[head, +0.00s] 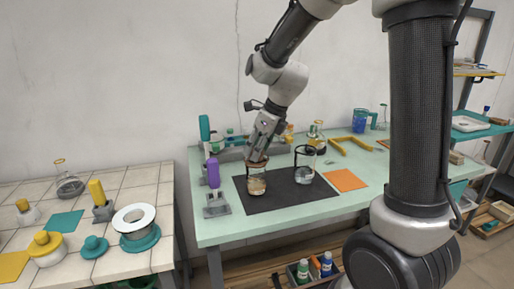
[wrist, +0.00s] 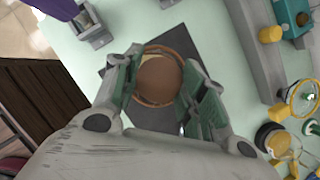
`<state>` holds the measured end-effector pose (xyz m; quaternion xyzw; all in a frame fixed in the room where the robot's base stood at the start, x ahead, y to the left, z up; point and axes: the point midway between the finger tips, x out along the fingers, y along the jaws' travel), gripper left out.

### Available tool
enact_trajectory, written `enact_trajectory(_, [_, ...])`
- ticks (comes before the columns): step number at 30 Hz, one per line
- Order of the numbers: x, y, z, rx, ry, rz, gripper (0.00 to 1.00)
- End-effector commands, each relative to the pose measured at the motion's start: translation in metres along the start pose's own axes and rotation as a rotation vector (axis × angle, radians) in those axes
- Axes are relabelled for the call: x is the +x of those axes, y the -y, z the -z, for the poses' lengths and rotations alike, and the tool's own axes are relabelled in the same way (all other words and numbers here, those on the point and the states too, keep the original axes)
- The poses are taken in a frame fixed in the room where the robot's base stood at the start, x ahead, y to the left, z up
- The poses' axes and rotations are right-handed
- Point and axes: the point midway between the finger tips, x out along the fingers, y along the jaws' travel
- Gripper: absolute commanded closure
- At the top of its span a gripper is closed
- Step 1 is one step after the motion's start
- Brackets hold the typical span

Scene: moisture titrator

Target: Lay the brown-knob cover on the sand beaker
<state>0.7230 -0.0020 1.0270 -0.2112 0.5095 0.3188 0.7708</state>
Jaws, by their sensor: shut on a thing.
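My gripper (head: 259,154) points down over the sand beaker (head: 257,186), a clear glass with tan sand low in it, on the left part of the black mat (head: 275,207). A brown cover edge shows at the beaker's mouth, below the fingers. In the wrist view, my gripper (wrist: 160,80) is shut on the round brown knob (wrist: 159,81) of the cover. A brown ring shows around the knob, roughly centred over the beaker. The fingers hide its sides. I cannot tell whether the cover touches the rim all round.
A second beaker (head: 304,166) with a dark rim and clear, pale contents stands to the right on the mat. A purple-topped holder (head: 214,180) stands close on the left. An orange sheet (head: 345,180) lies at right. Grey equipment stands behind the mat.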

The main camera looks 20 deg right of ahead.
Motion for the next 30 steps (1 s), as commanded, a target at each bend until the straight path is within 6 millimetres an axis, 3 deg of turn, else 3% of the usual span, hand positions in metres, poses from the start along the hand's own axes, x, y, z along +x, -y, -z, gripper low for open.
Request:
enact_trajectory(27, [0.0079,0.0000,0.0033,0.000,0.000,0.000,1.00])
enact_trajectory(28, [0.0078,0.0000,0.0033,0.000,0.000,0.000,0.55])
enact_trajectory(30, [0.0078,0.0000,0.0033,0.000,0.000,0.000,0.42])
